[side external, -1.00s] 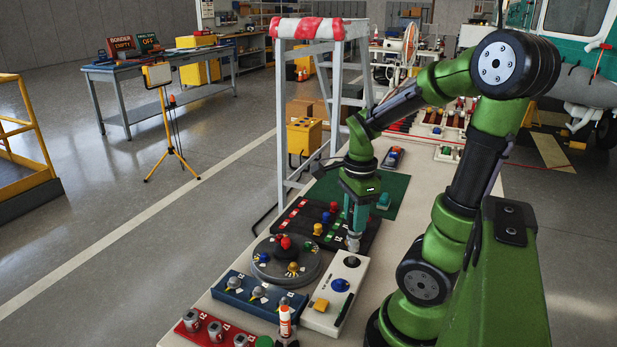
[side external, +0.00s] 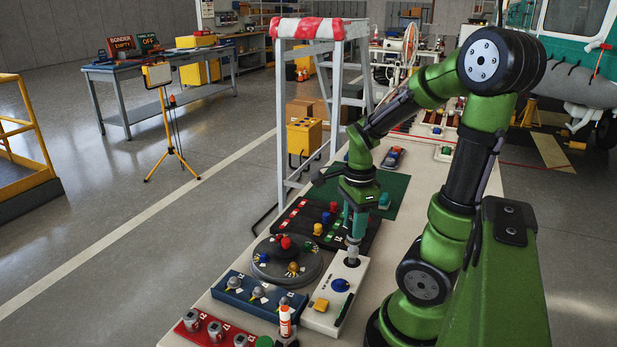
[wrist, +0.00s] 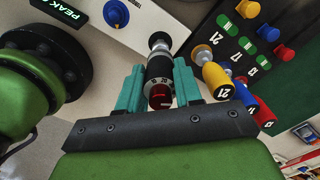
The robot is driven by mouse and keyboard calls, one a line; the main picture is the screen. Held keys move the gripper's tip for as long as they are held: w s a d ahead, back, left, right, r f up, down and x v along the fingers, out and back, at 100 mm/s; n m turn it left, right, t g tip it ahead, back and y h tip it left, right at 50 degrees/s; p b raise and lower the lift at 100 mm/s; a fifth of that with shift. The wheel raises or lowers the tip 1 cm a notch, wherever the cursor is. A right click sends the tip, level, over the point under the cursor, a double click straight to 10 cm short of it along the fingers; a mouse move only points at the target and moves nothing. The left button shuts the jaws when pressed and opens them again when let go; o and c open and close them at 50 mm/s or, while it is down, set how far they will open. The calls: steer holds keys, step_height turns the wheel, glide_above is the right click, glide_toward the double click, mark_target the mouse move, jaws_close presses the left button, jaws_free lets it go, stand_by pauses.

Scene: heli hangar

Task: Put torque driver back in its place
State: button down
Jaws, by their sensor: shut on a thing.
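My gripper (side external: 354,230) is shut on the torque driver (wrist: 159,72), a black and silver tool with a red-marked end. In the wrist view its body sits between the teal fingers of my gripper (wrist: 158,88). In the side view the driver (side external: 353,251) points down over the far end of a white tester box (side external: 318,318) with a blue knob. Its tip overlaps the box; I cannot tell whether it touches. A dark tray (side external: 290,228) with coloured pegs and numbered labels lies just behind and left of the driver.
A round grey turntable (side external: 270,273) with coloured knobs stands left of the tester box. A blue rack (side external: 234,297), a red rack (side external: 190,328) and a glue-like bottle (side external: 285,322) are nearer the camera. A green mat (side external: 395,190) lies behind. Yellow, red and blue handles stand close beside my right finger in the wrist view.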

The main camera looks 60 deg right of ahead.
steer(key=shift+f, duration=1)
stand_by(0.6)
steer(key=c, duration=0.7)
jaws_free()
steer(key=shift+r, duration=3.75)
